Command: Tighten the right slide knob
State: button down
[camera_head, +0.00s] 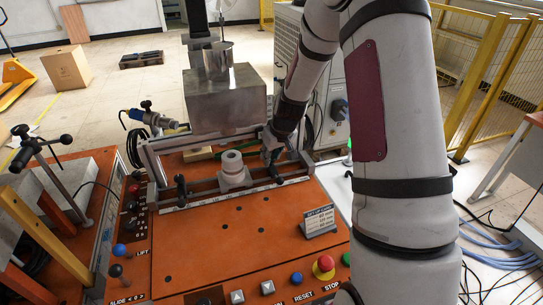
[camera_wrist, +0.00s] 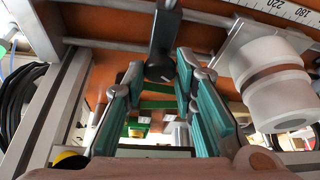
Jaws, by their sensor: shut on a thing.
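The right slide knob (camera_wrist: 161,58) is a dark, black handle with a round end, seen in the wrist view between the fingertips of my gripper (camera_wrist: 159,72). The teal-padded fingers stand on both sides of it and are shut on it. In the head view my gripper (camera_head: 272,152) reaches down to the right end of the slide rail on the orange machine top, and it mostly hides the knob there. The left slide knob (camera_head: 181,187) stands upright and black at the left end of the rail.
A white cylindrical piece (camera_head: 232,164) sits between the two slides; it shows close to my fingers at the right of the wrist view (camera_wrist: 275,85). A setup card (camera_head: 319,221) and buttons sit in front.

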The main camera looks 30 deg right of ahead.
jog(key=shift+m, duration=0.3)
jog(key=c, duration=1.3)
grip_release()
jog(key=shift+r, duration=0.2)
jog(key=s, duration=1.1)
jog(key=shift+s+a+r, duration=0.1)
jog(key=shift+a+r, duration=0.25)
jog(key=shift+s+a, duration=0.1)
jog(key=shift+s, duration=0.55)
jog(key=shift+c, duration=0.3)
